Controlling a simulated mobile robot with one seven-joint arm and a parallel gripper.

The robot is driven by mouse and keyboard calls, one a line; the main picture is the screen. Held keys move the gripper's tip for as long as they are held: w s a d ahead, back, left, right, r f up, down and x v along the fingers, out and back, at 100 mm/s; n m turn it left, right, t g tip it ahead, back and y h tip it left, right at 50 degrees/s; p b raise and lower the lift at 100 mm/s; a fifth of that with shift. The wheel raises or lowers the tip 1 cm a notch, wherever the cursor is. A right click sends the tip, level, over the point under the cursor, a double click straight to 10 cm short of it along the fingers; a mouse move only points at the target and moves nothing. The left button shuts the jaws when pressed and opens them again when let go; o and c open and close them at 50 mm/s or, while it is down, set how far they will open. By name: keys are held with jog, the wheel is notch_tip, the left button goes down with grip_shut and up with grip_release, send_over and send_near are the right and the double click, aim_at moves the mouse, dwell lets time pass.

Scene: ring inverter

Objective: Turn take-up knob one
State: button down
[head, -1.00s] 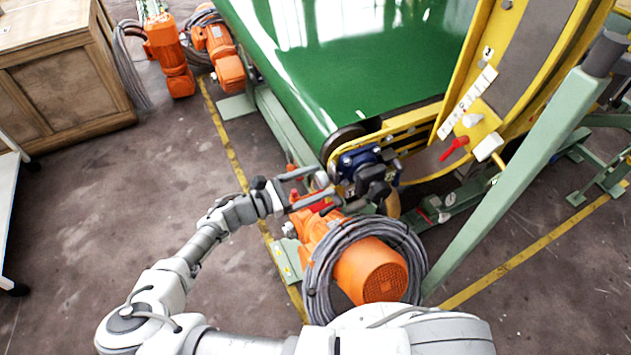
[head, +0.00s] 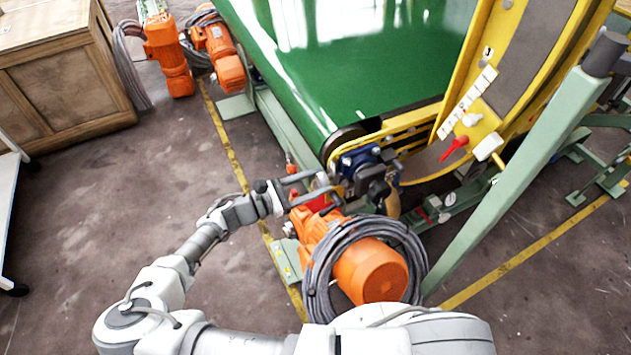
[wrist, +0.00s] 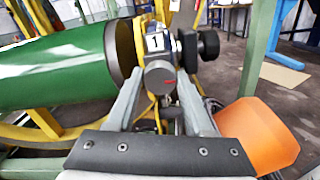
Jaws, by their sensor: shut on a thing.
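Take-up knob one (wrist: 160,76) is a round grey knob with a small red mark on its face. It sits below a white tag marked 1 (wrist: 156,42) in the wrist view. My gripper (wrist: 158,84) has one finger on each side of this knob and is shut on it. In the head view my gripper (head: 328,188) reaches to the blue housing (head: 362,160) at the corner of the green belt. The knob is hard to make out there among the fingers and dark parts.
A black knob (wrist: 208,45) sticks out just right of knob one. An orange motor (head: 370,272) wound with grey cable lies close below my gripper. The green belt (head: 340,70) and yellow frame (head: 455,95) stand beyond.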

jog(key=m, duration=0.6)
jog(key=shift+b, duration=0.3)
jog(key=m+b, duration=0.1)
jog(key=m, duration=0.4)
jog(key=shift+m, duration=0.3)
jog(key=m+b, duration=0.2)
jog(key=m, duration=0.3)
jog(key=m+b, duration=0.2)
jog(key=m, duration=0.3)
jog(key=shift+f+m, duration=0.1)
jog(key=shift+m, duration=0.3)
jog(key=m+b, duration=0.3)
jog(key=m, duration=0.3)
jog(key=shift+f+b, duration=0.1)
jog(key=shift+b, duration=0.3)
jog(key=m+b, duration=0.4)
jog(key=m, duration=0.1)
jog(key=shift+m, duration=0.4)
jog(key=m, duration=0.2)
jog(key=m+b, duration=0.1)
jog(key=m, duration=0.1)
jog(key=shift+r+m+b, duration=0.2)
jog(key=shift+m+b, duration=0.1)
jog(key=m, duration=0.5)
jog(key=shift+m, duration=0.3)
